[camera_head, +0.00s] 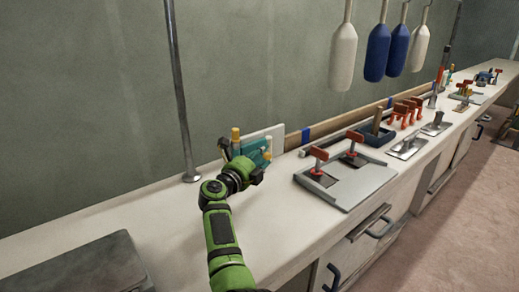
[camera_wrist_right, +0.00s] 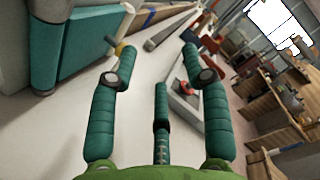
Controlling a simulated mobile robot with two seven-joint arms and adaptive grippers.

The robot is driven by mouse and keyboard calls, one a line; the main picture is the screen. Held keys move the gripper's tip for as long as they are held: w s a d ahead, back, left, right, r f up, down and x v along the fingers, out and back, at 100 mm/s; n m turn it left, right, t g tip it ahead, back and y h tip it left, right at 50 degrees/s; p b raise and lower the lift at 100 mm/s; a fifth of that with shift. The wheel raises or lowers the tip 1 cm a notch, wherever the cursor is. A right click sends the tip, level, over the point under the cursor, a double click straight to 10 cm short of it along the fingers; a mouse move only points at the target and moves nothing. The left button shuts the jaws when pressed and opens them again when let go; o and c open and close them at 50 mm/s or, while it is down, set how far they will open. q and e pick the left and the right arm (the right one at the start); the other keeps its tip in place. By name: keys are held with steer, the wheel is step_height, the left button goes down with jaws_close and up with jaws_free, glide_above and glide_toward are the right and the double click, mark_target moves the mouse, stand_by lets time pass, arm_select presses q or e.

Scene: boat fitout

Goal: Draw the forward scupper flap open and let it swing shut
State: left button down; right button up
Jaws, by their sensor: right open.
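The scupper panel is a grey plate (camera_head: 345,196) on the white counter, with two dark flaps that each carry a red T-handle. The nearer-left handle (camera_head: 319,154) and the farther one (camera_head: 354,136) both stand up; I cannot tell which is the forward flap. Both flaps look shut. My right gripper (camera_head: 262,158) is left of the panel, apart from it, above the counter. In the right wrist view the teal fingers (camera_wrist_right: 157,58) are spread with nothing between them, and part of the panel with a red handle (camera_wrist_right: 184,88) shows beyond the right finger. My left gripper is out of view.
A white board and teal items with yellow tops (camera_head: 236,134) stand behind my right gripper. A vertical pole (camera_head: 181,95) rises left of it. A dark grey box (camera_head: 80,268) sits at front left. Several red clamps (camera_head: 401,110) and a dark tray lie beyond the panel. Fenders hang above.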

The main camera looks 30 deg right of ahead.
step_height(320, 180, up, 4)
steer(key=shift+f, duration=0.1)
stand_by(0.5)
